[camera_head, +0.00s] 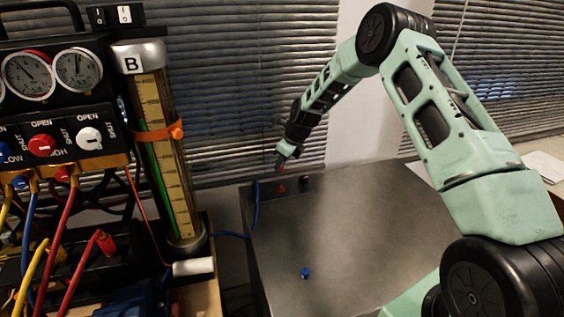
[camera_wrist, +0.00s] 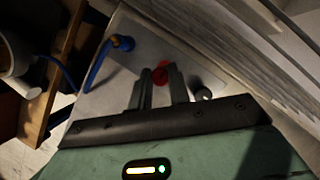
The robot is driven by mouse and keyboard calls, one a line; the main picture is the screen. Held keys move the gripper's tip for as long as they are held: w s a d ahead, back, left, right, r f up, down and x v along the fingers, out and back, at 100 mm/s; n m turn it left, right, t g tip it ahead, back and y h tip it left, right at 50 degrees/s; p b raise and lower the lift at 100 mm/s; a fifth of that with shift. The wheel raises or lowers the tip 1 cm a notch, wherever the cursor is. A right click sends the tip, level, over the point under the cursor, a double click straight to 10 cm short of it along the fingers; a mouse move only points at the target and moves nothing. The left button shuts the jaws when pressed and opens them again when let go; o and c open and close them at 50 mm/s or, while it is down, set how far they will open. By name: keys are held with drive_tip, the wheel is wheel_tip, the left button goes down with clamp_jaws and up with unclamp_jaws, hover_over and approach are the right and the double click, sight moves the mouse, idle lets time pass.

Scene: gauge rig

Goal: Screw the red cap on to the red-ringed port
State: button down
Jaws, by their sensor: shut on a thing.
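My gripper (camera_head: 285,158) is above the back left part of the grey bench top, pointing down. It is shut on the red cap (camera_head: 280,166), which shows as a small red piece at the fingertips. In the wrist view the red cap (camera_wrist: 160,74) lies between the two fingertips. A small red mark (camera_head: 281,188) on the bench, a little below the cap in the head view, looks like the red-ringed port; its shape is too small to make out. The cap appears apart from it. In the wrist view I cannot tell the port from the cap.
A dark stub (camera_head: 306,183) stands right of the red mark. A blue hose (camera_head: 256,205) ends at the bench's back left corner. A small blue cap (camera_head: 305,272) lies on the bench (camera_head: 370,225), which is otherwise largely clear. The gauge panel (camera_head: 60,110) and tube B (camera_head: 165,150) stand left.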

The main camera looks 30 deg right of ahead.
drive_tip(key=b, duration=0.2)
hover_over(282, 189)
drive_tip(key=shift+w+f, duration=0.1)
drive_tip(key=shift+f, duration=2.4)
drive_tip(key=shift+f, duration=0.25)
drive_tip(key=shift+f+b, duration=0.4)
drive_tip(key=shift+f, duration=0.35)
drive_tip(key=shift+f, duration=0.3)
drive_tip(key=shift+r, duration=0.1)
idle(0.3)
drive_tip(key=shift+m+p, duration=0.3)
drive_tip(key=shift+m, duration=0.1)
drive_tip(key=shift+r+m+t+h+p, duration=0.1)
drive_tip(key=shift+m+t+h+p, duration=0.2)
drive_tip(key=shift+m+h+p, duration=0.8)
drive_tip(key=shift+d+m+p, duration=0.15)
drive_tip(key=shift+m+p, duration=0.35)
drive_tip(key=shift+m, duration=0.6)
